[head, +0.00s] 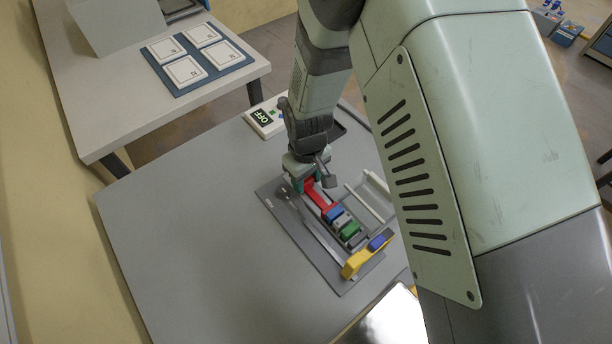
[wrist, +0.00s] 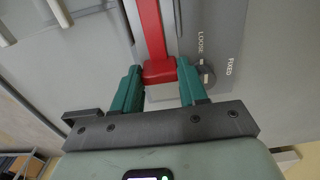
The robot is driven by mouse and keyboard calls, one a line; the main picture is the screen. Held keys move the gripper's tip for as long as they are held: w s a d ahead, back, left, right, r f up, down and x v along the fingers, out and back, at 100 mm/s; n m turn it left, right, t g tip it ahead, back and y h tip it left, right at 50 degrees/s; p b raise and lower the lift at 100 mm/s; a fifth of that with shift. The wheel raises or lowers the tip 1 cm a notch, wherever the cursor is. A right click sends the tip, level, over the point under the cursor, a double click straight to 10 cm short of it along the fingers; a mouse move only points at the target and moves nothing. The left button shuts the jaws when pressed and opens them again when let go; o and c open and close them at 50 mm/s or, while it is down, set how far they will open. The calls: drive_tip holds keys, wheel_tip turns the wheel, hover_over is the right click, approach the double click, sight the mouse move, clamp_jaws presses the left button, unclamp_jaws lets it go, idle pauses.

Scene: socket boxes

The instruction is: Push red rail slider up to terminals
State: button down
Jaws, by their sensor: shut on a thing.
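The red rail slider (head: 317,196) is a long red bar on the grey fixture plate (head: 268,199). Its end block (wrist: 159,72) sits between the teal fingers of my gripper (wrist: 160,80) in the wrist view, and the fingers are shut on it. In the head view my gripper (head: 305,180) is low over the slider's upper-left end. A row of terminal blocks lies beyond the slider's other end: blue (head: 334,212), grey (head: 342,221) and green (head: 350,231). The slider's far end is close to the blue block; I cannot tell whether they touch.
A dark knob (wrist: 207,76) stands beside the slider near the LOOSE and FIXED labels. A yellow piece (head: 355,262) with a blue part (head: 377,242) is at the plate's lower end. The table's left side is clear.

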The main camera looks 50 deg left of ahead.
sight(311, 192)
drive_tip(key=shift+d, duration=0.9)
drive_tip(key=c, duration=0.9)
unclamp_jaws()
wheel_tip(311, 192, up, 11)
drive_tip(key=shift+f, duration=0.1)
